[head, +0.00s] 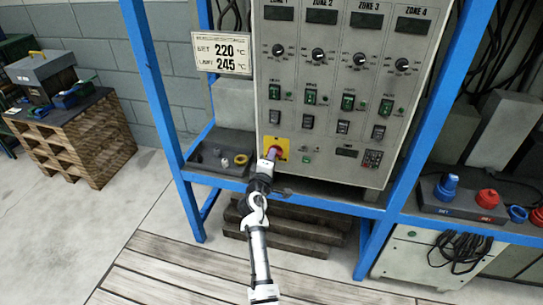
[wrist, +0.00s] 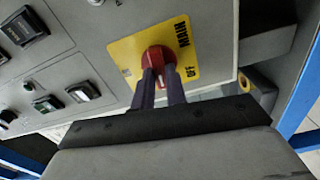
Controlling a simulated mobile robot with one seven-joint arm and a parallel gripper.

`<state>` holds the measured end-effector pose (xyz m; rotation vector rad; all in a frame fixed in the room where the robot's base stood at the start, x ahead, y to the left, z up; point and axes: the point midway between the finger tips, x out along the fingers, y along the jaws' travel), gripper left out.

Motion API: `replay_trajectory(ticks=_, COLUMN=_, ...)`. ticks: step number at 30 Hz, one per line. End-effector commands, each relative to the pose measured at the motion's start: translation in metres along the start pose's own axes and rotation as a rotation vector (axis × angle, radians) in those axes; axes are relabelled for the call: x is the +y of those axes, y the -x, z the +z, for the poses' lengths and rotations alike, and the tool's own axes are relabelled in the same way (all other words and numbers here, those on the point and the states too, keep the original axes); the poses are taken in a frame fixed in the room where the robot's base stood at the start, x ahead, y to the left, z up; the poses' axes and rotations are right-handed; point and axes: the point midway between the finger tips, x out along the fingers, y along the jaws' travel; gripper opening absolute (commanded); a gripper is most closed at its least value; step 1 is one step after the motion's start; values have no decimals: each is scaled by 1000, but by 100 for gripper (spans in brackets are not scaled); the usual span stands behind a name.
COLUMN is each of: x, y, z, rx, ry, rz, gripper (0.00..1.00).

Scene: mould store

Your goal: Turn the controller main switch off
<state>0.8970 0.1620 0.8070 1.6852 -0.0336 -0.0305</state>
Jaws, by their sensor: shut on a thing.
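The controller cabinet (head: 334,108) stands in the blue rack, with zone dials and switches on its face. Its main switch is a red rotary knob (wrist: 157,60) on a yellow plate (wrist: 122,52) marked MAIN and OFF. The yellow plate also shows in the head view (head: 283,143) at the cabinet's lower left. My gripper (wrist: 161,75) is shut on the red knob, with one finger on each side of it. The fingers hide part of the knob, and I cannot tell its exact setting. In the head view my gripper (head: 272,155) reaches up to the knob from below.
A temperature sign (head: 222,53) hangs left of the cabinet. A dark shelf tray (head: 208,164) with small parts lies left of the switch. Blue rack posts (head: 155,85) flank the cabinet. Red and blue connectors (head: 487,199) sit at the right.

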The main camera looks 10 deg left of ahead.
Motion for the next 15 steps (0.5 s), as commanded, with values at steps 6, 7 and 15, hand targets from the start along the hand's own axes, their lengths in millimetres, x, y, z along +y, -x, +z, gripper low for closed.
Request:
replay_trajectory(ticks=6, x=-1, y=0, z=0, rx=-1, ry=90, rz=-2, gripper=0)
replay_trajectory(ticks=7, x=-1, y=0, z=0, rx=-1, ry=98, rz=-2, gripper=0)
replay_trajectory(ticks=15, x=-2, y=0, z=0, rx=0, ry=131, rz=-1, gripper=0)
